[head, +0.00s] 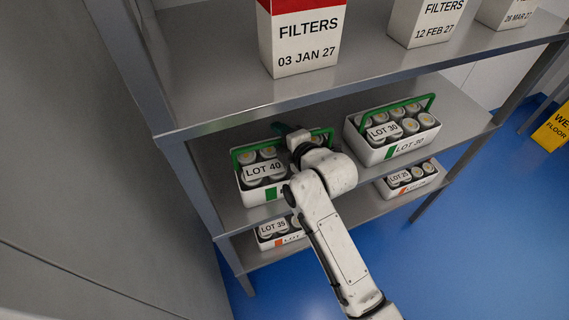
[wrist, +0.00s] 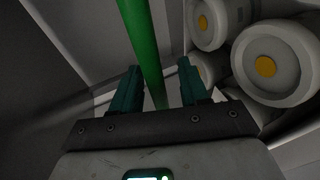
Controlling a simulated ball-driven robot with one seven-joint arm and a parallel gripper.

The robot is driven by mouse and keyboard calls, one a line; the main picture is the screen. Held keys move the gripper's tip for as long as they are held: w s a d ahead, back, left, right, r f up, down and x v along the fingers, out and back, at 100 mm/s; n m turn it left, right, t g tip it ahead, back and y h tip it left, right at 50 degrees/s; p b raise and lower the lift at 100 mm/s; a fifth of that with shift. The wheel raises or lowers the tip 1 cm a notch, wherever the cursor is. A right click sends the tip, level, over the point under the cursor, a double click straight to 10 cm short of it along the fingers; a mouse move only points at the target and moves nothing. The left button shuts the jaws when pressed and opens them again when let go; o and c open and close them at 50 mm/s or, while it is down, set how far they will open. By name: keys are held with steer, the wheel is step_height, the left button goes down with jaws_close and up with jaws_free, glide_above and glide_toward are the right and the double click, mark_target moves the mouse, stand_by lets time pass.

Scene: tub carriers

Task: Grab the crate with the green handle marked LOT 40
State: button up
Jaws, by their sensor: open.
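The white crate marked LOT 40 (head: 254,196) stands at the left of the middle shelf, with white tubs in it. Its green handle (head: 240,150) stands up over the tubs; my arm hides part of the crate and handle. My gripper (head: 282,129) is over this crate at its handle. In the wrist view my gripper (wrist: 158,80) is open, with its two teal fingers apart. The green handle (wrist: 143,45) runs through the gap between the fingers, nearer the left finger. I cannot tell whether it touches a finger.
A crate marked LOT 30 (head: 400,148) with a green handle stands right on the same shelf. Crates marked LOT 35 (head: 280,242) and LOT 25 (head: 408,186) sit on the shelf below. FILTERS boxes (head: 302,40) stand on the upper shelf (head: 215,95), close above my gripper.

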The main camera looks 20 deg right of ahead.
jaws_close()
stand_by(1.3)
steer(key=shift+r, duration=0.25)
